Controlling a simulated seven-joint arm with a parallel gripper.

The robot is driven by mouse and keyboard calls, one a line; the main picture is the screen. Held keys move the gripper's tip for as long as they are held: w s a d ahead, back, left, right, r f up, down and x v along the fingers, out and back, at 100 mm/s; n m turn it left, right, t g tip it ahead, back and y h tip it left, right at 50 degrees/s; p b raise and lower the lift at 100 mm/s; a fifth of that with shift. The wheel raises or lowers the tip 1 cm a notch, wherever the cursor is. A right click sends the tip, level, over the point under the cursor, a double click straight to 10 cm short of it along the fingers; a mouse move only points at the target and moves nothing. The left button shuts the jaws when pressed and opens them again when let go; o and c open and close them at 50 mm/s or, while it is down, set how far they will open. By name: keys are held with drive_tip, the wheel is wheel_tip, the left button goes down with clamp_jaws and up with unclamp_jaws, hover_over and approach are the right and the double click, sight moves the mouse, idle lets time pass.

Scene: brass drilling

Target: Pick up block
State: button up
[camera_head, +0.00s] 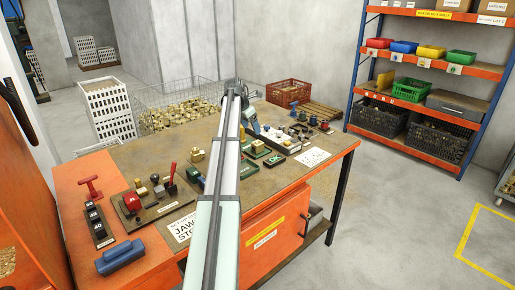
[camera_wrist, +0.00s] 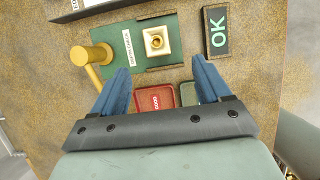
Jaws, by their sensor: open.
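A small pale block with a round brass centre (camera_wrist: 156,41) sits on a green plate (camera_wrist: 122,62) in the wrist view. In the head view a brass-coloured piece (camera_head: 257,145) sits on a green base beside the OK sign, and appears to be the same one. My gripper (camera_wrist: 161,66) is open, its two blue fingers spread apart and empty. The block is just beyond the fingertips in the picture, roughly centred between them. I cannot tell the height gap. My fingers are not clear in the head view.
A brass-coloured post with a knob (camera_wrist: 92,55) stands left of the plate. The black OK sign (camera_wrist: 215,32) is to its right. A red tray (camera_wrist: 155,97) shows between my fingers.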

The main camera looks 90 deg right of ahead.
sight(257, 143)
drive_tip(key=x, duration=0.7)
drive_tip(key=shift+f, duration=0.15)
drive_tip(key=shift+w+x, duration=0.1)
drive_tip(key=shift+x, duration=1.25)
drive_tip(key=shift+w+x, duration=0.15)
drive_tip(key=shift+x, duration=1.2)
drive_tip(key=shift+d, duration=0.15)
clamp_jaws()
